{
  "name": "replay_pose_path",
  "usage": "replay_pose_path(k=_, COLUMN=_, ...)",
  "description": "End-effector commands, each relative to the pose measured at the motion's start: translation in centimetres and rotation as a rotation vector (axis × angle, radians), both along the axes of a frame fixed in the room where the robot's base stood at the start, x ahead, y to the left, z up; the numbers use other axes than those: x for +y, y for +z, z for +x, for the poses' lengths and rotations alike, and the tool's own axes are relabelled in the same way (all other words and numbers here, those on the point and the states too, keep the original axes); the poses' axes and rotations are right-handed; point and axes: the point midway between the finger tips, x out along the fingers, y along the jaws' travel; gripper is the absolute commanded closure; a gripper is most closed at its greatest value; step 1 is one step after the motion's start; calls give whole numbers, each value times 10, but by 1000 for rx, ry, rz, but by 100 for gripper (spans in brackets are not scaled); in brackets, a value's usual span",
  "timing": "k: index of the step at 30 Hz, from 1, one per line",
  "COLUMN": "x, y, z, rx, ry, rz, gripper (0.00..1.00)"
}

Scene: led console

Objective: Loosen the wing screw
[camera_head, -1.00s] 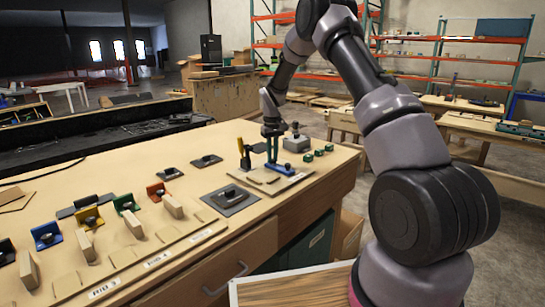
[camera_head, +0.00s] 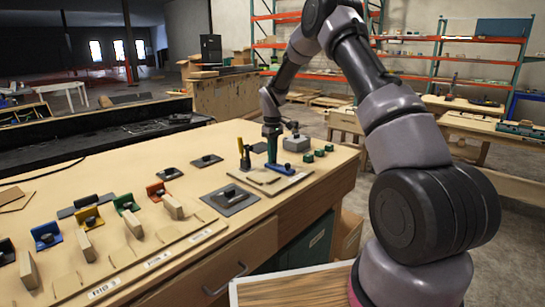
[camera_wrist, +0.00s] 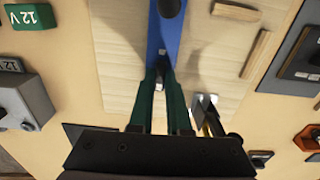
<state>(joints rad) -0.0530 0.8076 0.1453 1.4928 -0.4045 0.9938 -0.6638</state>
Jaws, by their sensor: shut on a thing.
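A blue bar-shaped fixture (camera_head: 284,168) lies on a pale wooden board (camera_head: 265,182) on the bench. It also shows as a blue strip in the wrist view (camera_wrist: 154,40), with a dark round knob (camera_wrist: 169,7) at the top edge. My gripper (camera_head: 272,160) is low over the fixture, pointing down. In the wrist view its green fingers (camera_wrist: 162,72) come together over the blue strip and are shut on a small part there. I take this part to be the wing screw; the fingertips mostly hide it, and its shape and turn cannot be made out.
A yellow-handled tool (camera_head: 246,157) stands upright just left of my gripper. A grey box with a lever (camera_head: 297,143) stands behind, with small green blocks (camera_head: 319,153) to the right. A dark plate (camera_head: 230,199) and coloured holders (camera_head: 89,218) lie to the left.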

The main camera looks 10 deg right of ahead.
Motion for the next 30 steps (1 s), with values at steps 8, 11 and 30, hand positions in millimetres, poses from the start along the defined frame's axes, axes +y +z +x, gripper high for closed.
replay_pose_path(k=8, x=0, y=-3, z=-2, rx=7, ry=-1, rz=-1, gripper=58)
replay_pose_path(k=11, x=0, y=-2, z=-1, rx=4, ry=-1, rz=-1, gripper=54)
replay_pose_path(k=30, x=0, y=66, z=0, rx=-1, ry=-3, rz=0, gripper=54)
